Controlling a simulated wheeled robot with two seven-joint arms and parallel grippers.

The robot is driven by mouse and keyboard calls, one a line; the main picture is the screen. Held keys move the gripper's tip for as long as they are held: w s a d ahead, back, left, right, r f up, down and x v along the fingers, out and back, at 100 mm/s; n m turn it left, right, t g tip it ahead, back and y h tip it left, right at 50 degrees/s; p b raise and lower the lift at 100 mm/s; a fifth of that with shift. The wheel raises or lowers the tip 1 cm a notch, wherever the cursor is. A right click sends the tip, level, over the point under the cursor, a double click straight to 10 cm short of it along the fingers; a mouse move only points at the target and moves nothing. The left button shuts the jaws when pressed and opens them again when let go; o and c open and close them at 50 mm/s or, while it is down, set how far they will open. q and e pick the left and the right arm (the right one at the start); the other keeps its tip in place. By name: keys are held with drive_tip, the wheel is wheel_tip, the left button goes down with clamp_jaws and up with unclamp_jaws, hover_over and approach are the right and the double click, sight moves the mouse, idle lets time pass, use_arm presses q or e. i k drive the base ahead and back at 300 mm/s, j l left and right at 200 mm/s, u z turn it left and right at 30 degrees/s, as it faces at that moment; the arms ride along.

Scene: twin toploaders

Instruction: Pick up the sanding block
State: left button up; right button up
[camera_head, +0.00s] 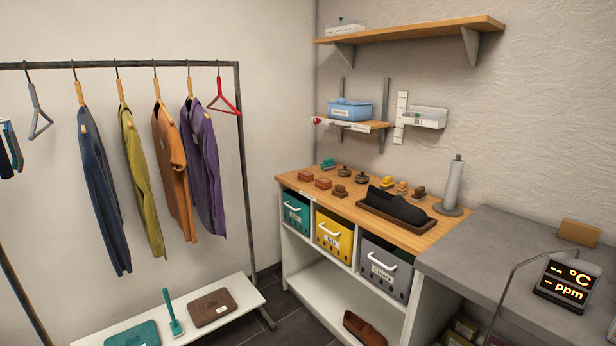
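I cannot tell for sure which thing is the sanding block. A plain tan block (579,232) at the back of the grey counter also has a block shape. My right gripper is not in view.
Several small brushes (361,177), a dark tray (376,212) and a roll holder (453,185) crowd the wooden counter. A display (567,282) and thin curved pipe stand on the grey counter (475,245). A clothes rack (243,160) and low white bench (250,297) are left.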

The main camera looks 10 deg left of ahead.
sight(340, 191)
drive_tip(key=i+u, duration=0.25)
drive_tip(key=i, duration=0.55)
drive_tip(key=i+l+u, duration=0.1)
drive_tip(key=i+u, duration=0.2)
drive_tip(key=i, duration=0.5)
